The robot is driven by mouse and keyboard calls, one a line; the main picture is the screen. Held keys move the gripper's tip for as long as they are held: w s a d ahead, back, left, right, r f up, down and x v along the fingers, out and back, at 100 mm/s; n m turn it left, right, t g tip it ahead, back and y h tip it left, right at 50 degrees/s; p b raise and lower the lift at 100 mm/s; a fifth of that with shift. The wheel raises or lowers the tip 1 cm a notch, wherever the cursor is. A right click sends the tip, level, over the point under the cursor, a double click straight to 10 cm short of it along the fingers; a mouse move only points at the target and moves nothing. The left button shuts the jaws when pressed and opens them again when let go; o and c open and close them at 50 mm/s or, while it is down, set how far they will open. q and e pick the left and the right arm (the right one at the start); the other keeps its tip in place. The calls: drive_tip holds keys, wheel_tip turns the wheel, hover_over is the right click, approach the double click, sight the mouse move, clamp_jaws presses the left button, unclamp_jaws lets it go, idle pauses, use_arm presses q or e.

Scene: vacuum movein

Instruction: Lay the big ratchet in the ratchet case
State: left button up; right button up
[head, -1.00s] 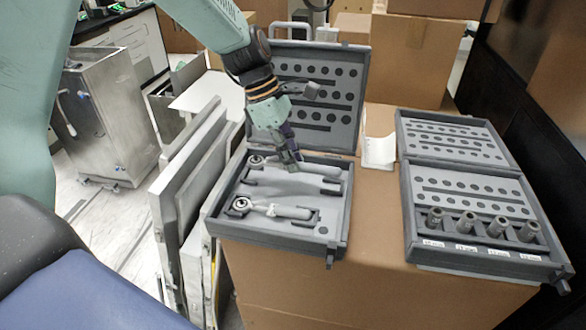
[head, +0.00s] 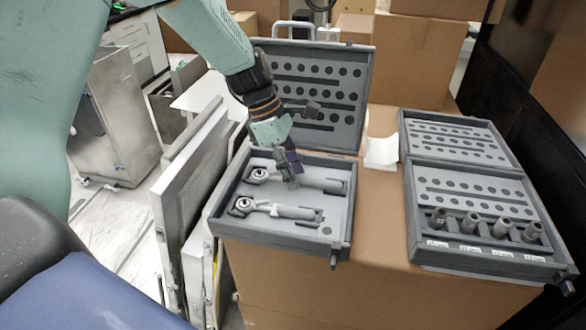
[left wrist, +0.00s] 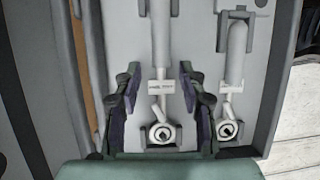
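The big ratchet (head: 312,183) lies in the far slot of the open ratchet case (head: 342,222), its round head at the left. In the left wrist view the big ratchet (left wrist: 160,60) runs between the fingers, with its head seated in a dark holder. My left gripper (left wrist: 158,92) is open, one finger on each side of the shaft with gaps between. In the head view my left gripper (head: 290,175) is low over the ratchet's middle and hides part of it. A smaller ratchet (head: 290,212) lies in the near slot. My right gripper is not in view.
The raised case lid (head: 340,85) stands close behind my left gripper. A second open case (head: 490,257) with several sockets (head: 470,223) is at the right on the cardboard box (head: 380,270). Grey panels (head: 185,200) lean at the left.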

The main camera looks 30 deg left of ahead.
use_arm(q)
drive_tip(key=shift+d+r, duration=0.1)
drive_tip(key=shift+d, duration=0.1)
drive_tip(key=shift+a+r, duration=0.1)
drive_tip(key=shift+r, duration=0.25)
drive_tip(key=v, duration=1.1)
drive_tip(key=shift+a+r+p, duration=0.2)
drive_tip(key=shift+a+p, duration=0.05)
drive_tip(key=shift+p, duration=0.2)
drive_tip(key=shift+c, duration=0.5)
